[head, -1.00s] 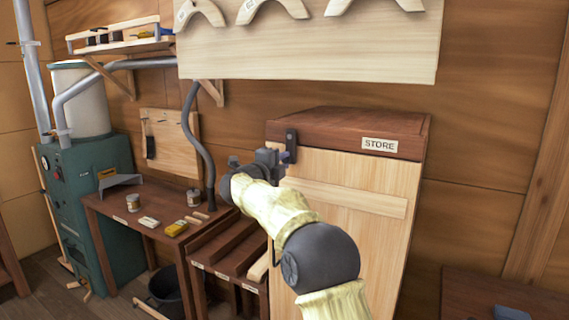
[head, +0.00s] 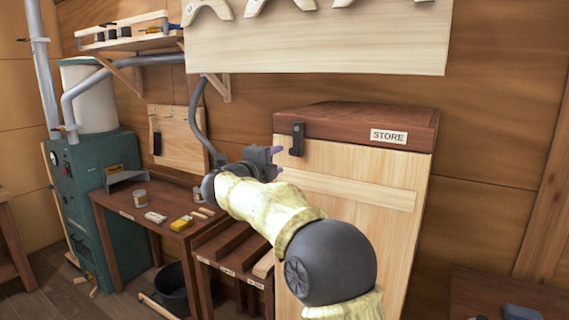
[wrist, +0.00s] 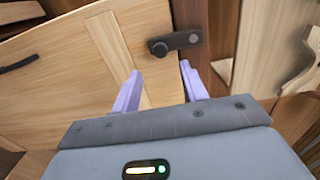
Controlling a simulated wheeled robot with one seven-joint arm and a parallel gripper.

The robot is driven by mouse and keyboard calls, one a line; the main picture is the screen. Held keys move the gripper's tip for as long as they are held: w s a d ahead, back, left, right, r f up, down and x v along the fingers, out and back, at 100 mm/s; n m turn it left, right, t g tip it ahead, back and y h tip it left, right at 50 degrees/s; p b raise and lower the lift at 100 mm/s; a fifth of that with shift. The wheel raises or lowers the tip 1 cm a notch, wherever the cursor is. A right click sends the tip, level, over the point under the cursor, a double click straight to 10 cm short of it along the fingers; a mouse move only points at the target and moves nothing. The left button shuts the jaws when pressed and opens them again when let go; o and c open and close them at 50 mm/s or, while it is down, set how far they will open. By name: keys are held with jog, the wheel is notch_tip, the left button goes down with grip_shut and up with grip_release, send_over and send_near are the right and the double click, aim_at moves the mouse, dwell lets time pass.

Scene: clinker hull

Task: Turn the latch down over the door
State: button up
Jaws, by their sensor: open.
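The latch (head: 297,140) is a short dark bar with a knob, mounted on the dark wooden top of the store cupboard at its left front corner. It points down, and its lower end lies over the pale door (head: 345,230). In the wrist view, the latch (wrist: 176,42) crosses from the dark wood onto the pale door (wrist: 60,80), with its knob end over the door. The door looks shut. My gripper (head: 279,160) is left of the latch and apart from it. In the wrist view, my gripper (wrist: 159,72) has its two lilac fingers apart, with nothing between them.
A STORE label (head: 388,136) is on the cupboard top. A workbench (head: 150,225) with small items and a green stove (head: 95,190) stand to the left. A pale board (head: 320,45) hangs above. A dark handle (wrist: 18,65) is on the door.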

jog(key=b+v, duration=0.2)
jog(key=v, duration=0.8)
